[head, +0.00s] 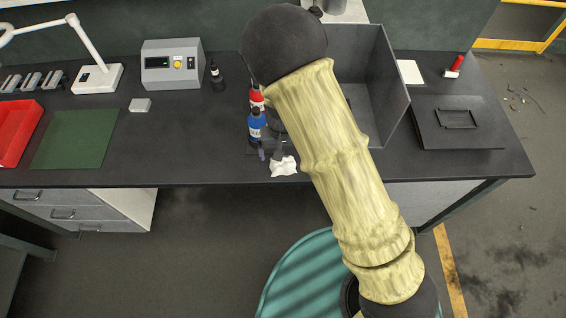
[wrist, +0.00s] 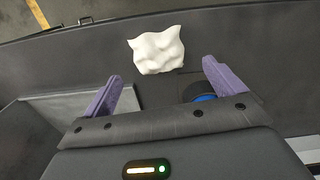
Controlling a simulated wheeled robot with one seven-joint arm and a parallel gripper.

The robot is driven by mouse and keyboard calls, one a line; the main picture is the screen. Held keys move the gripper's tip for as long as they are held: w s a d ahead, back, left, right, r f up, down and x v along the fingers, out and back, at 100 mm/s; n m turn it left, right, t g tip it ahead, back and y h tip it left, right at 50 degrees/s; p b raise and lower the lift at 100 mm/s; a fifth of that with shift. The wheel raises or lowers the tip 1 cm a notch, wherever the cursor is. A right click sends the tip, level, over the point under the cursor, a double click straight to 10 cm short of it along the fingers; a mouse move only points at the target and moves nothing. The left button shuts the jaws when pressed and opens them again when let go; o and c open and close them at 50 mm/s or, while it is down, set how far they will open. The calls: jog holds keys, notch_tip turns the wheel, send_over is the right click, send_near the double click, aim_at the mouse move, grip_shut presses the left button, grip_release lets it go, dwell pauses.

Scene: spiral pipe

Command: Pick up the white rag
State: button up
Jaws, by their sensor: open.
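The white rag (wrist: 157,54) lies crumpled on the dark bench top, near its front edge. It also shows in the head view (head: 284,166), just left of my arm. In the wrist view my gripper (wrist: 160,80) is open, its two purple fingers spread wide and empty. The rag is beyond the fingertips, roughly centred between them and apart from both. In the head view my arm hides most of the gripper; a purple finger shows just left of the rag.
Blue (head: 256,126) and red-labelled (head: 257,98) bottles stand close behind the rag. A grey open-fronted box (head: 385,85) is behind my arm. A dark lidded case (head: 457,122) lies to the right.

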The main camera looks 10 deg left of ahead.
aim_at(283, 161)
jog(key=shift+s+d+f, duration=0.1)
jog(key=shift+f, duration=0.45)
notch_tip(283, 161, down, 4)
jog(key=shift+f+p, duration=0.1)
jog(key=shift+p, duration=0.55)
jog(key=shift+d, duration=0.1)
jog(key=c, duration=1.1)
jog(key=shift+o, duration=0.2)
notch_tip(283, 161, up, 10)
jog(key=shift+r+b, duration=0.15)
jog(key=shift+b, duration=0.45)
